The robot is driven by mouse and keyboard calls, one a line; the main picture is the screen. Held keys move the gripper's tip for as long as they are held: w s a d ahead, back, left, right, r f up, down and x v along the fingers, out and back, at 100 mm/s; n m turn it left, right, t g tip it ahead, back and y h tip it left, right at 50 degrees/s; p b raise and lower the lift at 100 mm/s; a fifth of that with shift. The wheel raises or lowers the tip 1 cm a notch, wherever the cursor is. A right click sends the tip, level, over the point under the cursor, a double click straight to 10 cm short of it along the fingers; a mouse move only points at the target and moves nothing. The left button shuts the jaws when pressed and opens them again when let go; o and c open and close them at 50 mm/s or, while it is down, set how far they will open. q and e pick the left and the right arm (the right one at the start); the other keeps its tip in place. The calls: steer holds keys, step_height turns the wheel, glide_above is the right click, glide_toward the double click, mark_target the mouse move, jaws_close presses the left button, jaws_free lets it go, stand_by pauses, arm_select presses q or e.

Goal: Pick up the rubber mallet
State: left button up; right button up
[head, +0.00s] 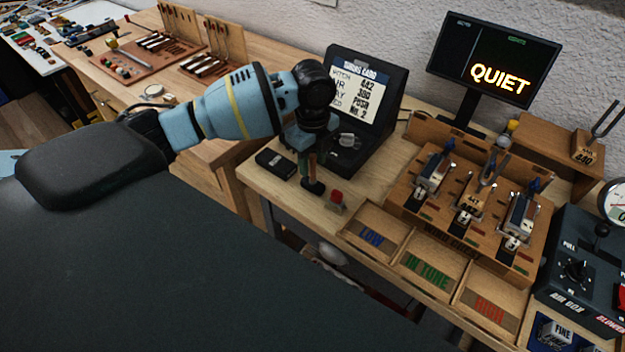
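My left gripper (311,180) points down over the wooden bench, in front of the dark display box. A slim brown-and-green piece and a small black end show at its fingertips, close to the bench top. I cannot tell whether these are parts of the rubber mallet or of the fingers, and no other mallet is clearly visible. The hand hides the space between the fingers, so I cannot tell if they are open or shut. My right gripper is not in view.
A dark display box (386,118) stands behind the gripper. A small black case (275,163) lies left of it, and a red block (337,198) lies right. Wooden sorting trays (383,213), a wooden rack (408,190) and a QUIET monitor (455,50) stand further right.

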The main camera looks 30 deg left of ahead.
arm_select(q)
steer(key=shift+f, duration=1.45)
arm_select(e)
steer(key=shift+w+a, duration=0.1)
arm_select(q)
steer(key=shift+c, duration=0.2)
jaws_close()
steer(key=shift+r, duration=0.15)
